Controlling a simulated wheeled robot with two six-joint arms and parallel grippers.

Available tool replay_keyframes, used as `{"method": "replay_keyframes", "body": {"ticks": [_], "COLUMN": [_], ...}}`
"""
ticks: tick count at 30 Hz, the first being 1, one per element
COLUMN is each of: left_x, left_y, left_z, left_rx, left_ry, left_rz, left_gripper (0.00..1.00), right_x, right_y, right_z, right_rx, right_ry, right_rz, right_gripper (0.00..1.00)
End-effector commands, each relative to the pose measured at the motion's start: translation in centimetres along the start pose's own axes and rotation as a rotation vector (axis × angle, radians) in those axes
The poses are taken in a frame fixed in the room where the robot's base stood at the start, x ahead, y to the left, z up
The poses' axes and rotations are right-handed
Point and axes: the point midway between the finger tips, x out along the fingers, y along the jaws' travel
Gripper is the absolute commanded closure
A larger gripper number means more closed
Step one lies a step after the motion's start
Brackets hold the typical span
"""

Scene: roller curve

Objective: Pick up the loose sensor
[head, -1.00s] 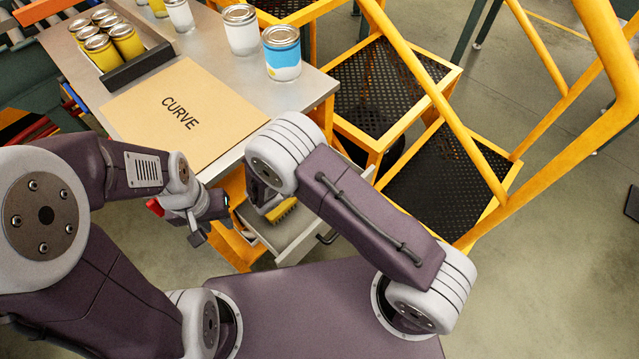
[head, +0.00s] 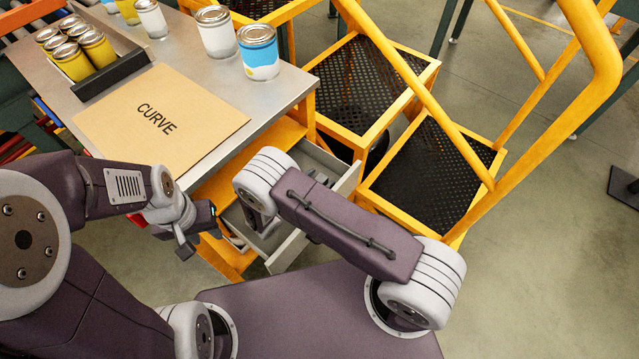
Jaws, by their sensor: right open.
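I cannot make out the loose sensor for certain. An open drawer (head: 347,184) under the table holds small grey and dark items that are too small and too covered to name. My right gripper (head: 258,208) is over the drawer, mostly hidden behind its own wrist. It is open, and I see nothing held in it. My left gripper (head: 190,235) is left of the drawer, in front of the orange table frame. Its jaw gap does not show clearly.
The table (head: 270,95) carries a brown board marked CURVE (head: 160,118), a dark tray (head: 112,74) of yellow cans, and several loose cans. Yellow steps with black mesh treads (head: 432,178) and railings stand close on the right. Open floor lies farther right.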

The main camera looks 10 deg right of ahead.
Motion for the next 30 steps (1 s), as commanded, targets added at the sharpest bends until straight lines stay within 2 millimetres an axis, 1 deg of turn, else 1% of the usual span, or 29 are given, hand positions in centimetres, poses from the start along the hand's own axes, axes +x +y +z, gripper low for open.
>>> {"method": "replay_keyframes", "body": {"ticks": [1, 3, 6, 9, 14, 15, 17, 18, 20, 21, 27, 29, 30], "left_x": [0.2, 0.3, 0.3, 0.3, 0.3, 0.3, 0.3, 0.3, 0.3, 0.3, 0.3, 0.1, -0.1], "left_y": [0.0, 0.0, 0.0, 0.0, 0.0, 0.0, 0.0, 0.0, 0.0, 0.0, 0.0, 0.0, 0.0], "left_z": [0.0, 0.0, 0.0, 0.0, 0.0, 0.0, 0.0, 0.0, 0.0, 0.0, 0.0, 0.0, 0.0], "left_rx": [0.000, 0.000, 0.000, 0.000, 0.000, 0.000, 0.000, 0.000, 0.000, 0.000, 0.000, 0.000, 0.000], "left_ry": [0.000, 0.000, 0.000, 0.000, 0.000, 0.000, 0.000, 0.000, 0.000, 0.000, 0.000, 0.000, 0.000], "left_rz": [0.000, 0.000, 0.000, 0.000, 0.000, 0.000, 0.000, 0.000, 0.000, 0.000, 0.000, 0.000, 0.000], "left_gripper": [0.64, 0.64, 0.64, 0.64, 0.64, 0.64, 0.64, 0.64, 0.64, 0.64, 0.64, 0.64, 0.64], "right_x": [1.1, 2.4, 3.7, 4.1, 4.1, 4.1, 4.1, 4.1, 4.1, 4.1, 4.0, 3.9, 3.6], "right_y": [-0.2, -0.2, -0.1, -0.1, -0.1, -0.1, -0.1, -0.1, -0.1, -0.1, -0.1, 0.0, 0.0], "right_z": [-0.1, -0.1, 0.0, 0.0, 0.0, 0.0, 0.0, 0.0, 0.0, 0.0, 0.1, 0.5, 1.1], "right_rx": [0.001, 0.002, 0.002, 0.001, 0.001, 0.001, 0.001, 0.001, 0.001, 0.001, 0.001, 0.002, 0.002], "right_ry": [0.000, 0.000, 0.000, 0.000, 0.000, 0.000, 0.000, 0.000, 0.000, 0.000, 0.000, 0.000, 0.000], "right_rz": [-0.007, -0.006, -0.004, -0.003, -0.002, -0.002, -0.002, -0.002, -0.002, -0.002, -0.002, -0.002, -0.002], "right_gripper": [0.42, 0.42, 0.42, 0.42, 0.42, 0.53, 0.70, 0.81, 0.97, 1.00, 1.00, 1.00, 1.00]}}
